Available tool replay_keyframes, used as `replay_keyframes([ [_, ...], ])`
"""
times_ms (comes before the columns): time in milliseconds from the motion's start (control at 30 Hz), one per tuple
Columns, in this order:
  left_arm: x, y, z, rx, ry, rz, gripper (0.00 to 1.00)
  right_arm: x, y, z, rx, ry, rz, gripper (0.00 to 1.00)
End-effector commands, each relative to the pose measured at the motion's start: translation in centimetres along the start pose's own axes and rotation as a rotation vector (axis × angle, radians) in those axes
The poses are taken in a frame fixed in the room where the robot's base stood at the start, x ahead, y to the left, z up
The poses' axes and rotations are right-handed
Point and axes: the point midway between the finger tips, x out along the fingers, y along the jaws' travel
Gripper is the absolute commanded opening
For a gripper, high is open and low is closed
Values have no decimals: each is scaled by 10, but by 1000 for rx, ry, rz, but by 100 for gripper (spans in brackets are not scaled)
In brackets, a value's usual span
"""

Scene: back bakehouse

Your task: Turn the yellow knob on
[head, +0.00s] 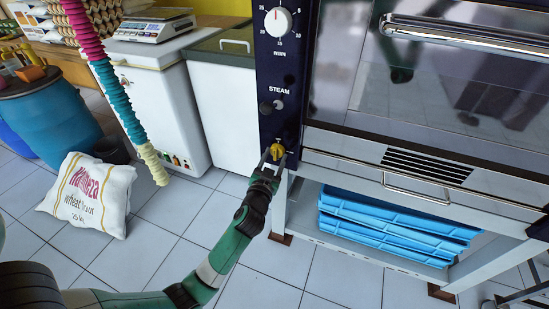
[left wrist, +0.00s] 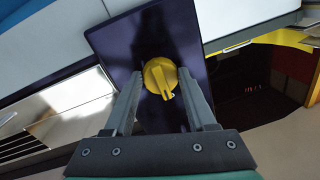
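The yellow knob (head: 277,150) sits at the bottom of the oven's dark blue control panel (head: 266,100). My left gripper (head: 273,158) is right at the knob and partly covers it in the head view. In the left wrist view the yellow knob (left wrist: 160,77) lies between the two fingers of the left gripper (left wrist: 160,88). The fingers are spread either side of it, with a small gap visible on each side. The knob's pointer ridge points down and slightly right in the left wrist view. My right gripper is not in view.
Above the knob are a STEAM control (head: 278,104) and a white timer dial (head: 278,20). The oven door handle (head: 465,33) is at the upper right. Blue trays (head: 390,230) lie on the stand's shelf. A flour sack (head: 88,195) stands on the tiled floor at left.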

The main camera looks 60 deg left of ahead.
Motion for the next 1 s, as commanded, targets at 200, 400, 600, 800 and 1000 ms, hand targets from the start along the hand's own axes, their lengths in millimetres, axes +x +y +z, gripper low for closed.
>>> replay_keyframes([
  [200,0,0,0,0,0,0,1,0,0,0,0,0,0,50],
  [400,0,0,0,13,1,-1,1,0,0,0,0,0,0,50],
  [600,0,0,1,78,7,-2,1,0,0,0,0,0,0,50],
  [800,0,-1,1,211,20,-6,1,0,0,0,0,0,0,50],
  [1000,0,-2,1,390,38,-11,1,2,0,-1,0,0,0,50],
])
